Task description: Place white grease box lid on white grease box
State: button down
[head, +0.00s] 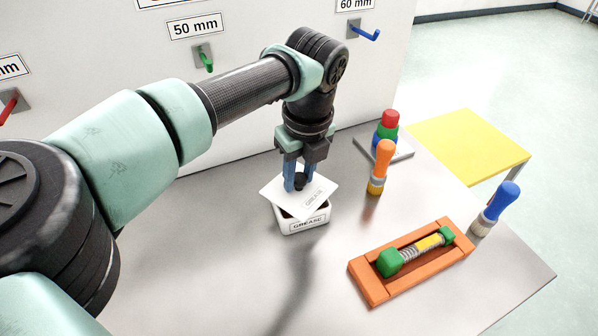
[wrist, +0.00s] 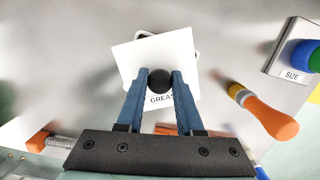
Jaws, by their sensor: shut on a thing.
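The white grease box (head: 303,224) stands on the grey table, its GREASE label facing front. Its white lid (head: 318,193) is over the box, turned at an angle to it, so corners stick out past the rim. My gripper (head: 298,180) points down with its blue fingers shut on the lid's dark round knob. A dark gap shows under the lid's front edge; I cannot tell whether the lid touches the rim.
An orange-handled brush (head: 381,167) stands right of the box, near a plate with stacked coloured pieces (head: 388,130). An orange tray (head: 375,285) holds a green-ended spring part. A blue-handled brush (head: 497,208) stands by the right edge. Bare table lies front left.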

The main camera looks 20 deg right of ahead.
aim_at(305, 196)
jog(key=shift+f, duration=0.3)
dwell(0.4)
jog(key=shift+c, duration=2.4)
grip_release()
notch_tip(305, 196, up, 13)
jog(key=s, duration=0.2)
jog(key=shift+d+b, duration=0.2)
jog(key=shift+b, duration=0.15)
